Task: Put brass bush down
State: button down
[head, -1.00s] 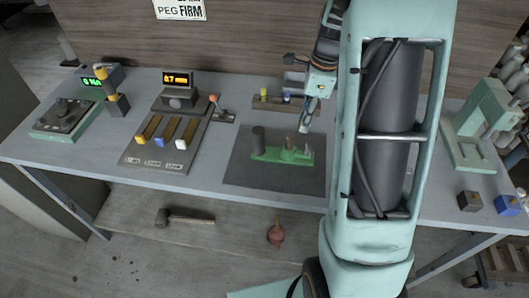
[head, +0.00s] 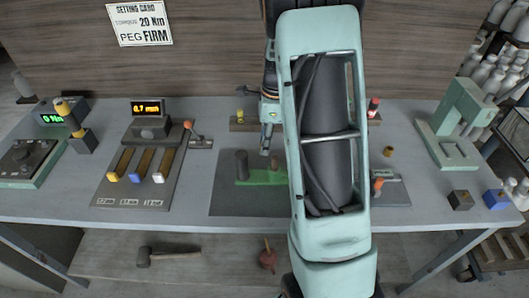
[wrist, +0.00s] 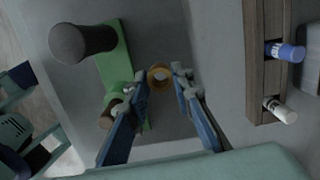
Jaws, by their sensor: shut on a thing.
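The brass bush (wrist: 160,77) is a small gold ring between my fingertips in the wrist view. My gripper (wrist: 160,84) is shut on it. In the head view my gripper (head: 265,151) points down behind the green fixture (head: 258,177); the bush cannot be made out there. In the wrist view the bush is beside the green fixture (wrist: 118,65), apart from it, over the grey mat (wrist: 205,30). I cannot tell whether it touches the mat. The fixture carries a dark cylinder (wrist: 82,42) and a brown peg (wrist: 108,112), partly hidden by a finger.
A slider panel (head: 140,175) with a display stands left on the bench (head: 60,215). A green press (head: 460,125) stands right. My arm hides part of the mat.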

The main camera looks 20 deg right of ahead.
jog(key=shift+f, duration=1.8)
jog(key=shift+f, duration=0.1)
jog(key=c, duration=1.7)
grip_release()
jog(key=r, duration=0.4)
jog(key=d+r, duration=0.1)
jog(key=r, duration=0.7)
jog(key=shift+s+d+r, duration=0.1)
jog(key=shift+s+d, duration=0.05)
jog(key=shift+s, duration=0.1)
